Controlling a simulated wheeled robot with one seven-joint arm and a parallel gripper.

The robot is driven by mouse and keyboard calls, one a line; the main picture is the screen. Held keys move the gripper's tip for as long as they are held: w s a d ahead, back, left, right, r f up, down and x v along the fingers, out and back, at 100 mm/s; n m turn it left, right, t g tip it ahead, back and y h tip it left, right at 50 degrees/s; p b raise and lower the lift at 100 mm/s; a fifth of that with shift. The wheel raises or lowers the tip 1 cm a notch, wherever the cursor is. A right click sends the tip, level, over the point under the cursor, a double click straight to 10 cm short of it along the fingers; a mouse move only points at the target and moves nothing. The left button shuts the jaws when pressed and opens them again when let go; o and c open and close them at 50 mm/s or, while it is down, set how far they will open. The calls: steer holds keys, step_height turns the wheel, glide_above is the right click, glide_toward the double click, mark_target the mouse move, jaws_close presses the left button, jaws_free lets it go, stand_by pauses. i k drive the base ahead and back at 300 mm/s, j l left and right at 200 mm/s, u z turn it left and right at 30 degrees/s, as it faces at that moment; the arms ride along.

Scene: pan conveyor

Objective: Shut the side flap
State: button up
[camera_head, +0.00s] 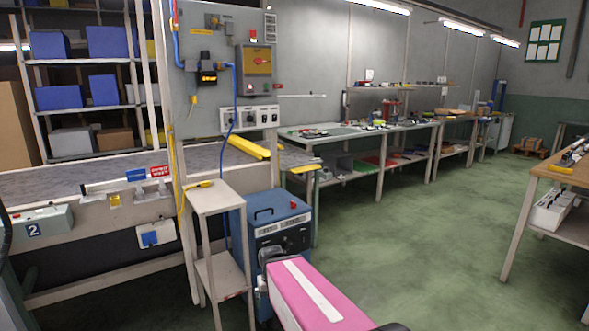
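I cannot pick out the side flap for certain. The pan conveyor (60,187) runs along the left, with a grey belt and a pale side rail. Two yellow bars (248,147) lie at its right end, and a small yellow piece (305,168) sticks out beside them. A pink arm link of mine with a white stripe rises from the bottom centre, in front of a blue cabinet (280,218). My gripper's fingers cannot be made out in this view.
A small pale stand (212,200) stands between the conveyor and the blue cabinet. A grey control panel (229,70) rises behind them. Workbenches (360,133) line the back wall, and another table (560,170) is at the right. The green floor between is clear.

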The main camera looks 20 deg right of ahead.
mark_target(300, 171)
steer(key=z, duration=0.45)
steer(key=i+l+u, duration=0.1)
steer(key=i+l, duration=0.15)
steer(key=l, duration=0.15)
steer(key=i+l+u, duration=0.15)
steer(key=l, duration=0.3)
steer(key=i+l+u, duration=0.1)
steer(key=i+l, duration=0.25)
steer(key=l, duration=0.15)
steer(key=i+l+u, duration=0.15)
steer(key=l, duration=0.3)
steer(key=i+l+u, duration=0.1)
steer(key=i+l, duration=0.15)
steer(key=l, duration=0.25)
steer(key=i+l+u, duration=0.1)
steer(key=l, duration=0.45)
steer(key=i+l+u, duration=0.15)
steer(key=l, duration=0.35)
steer(key=i+l+u, duration=0.1)
steer(key=l, duration=0.5)
steer(key=i+l, duration=0.3)
steer(key=l, duration=0.25)
steer(key=u, duration=0.05)
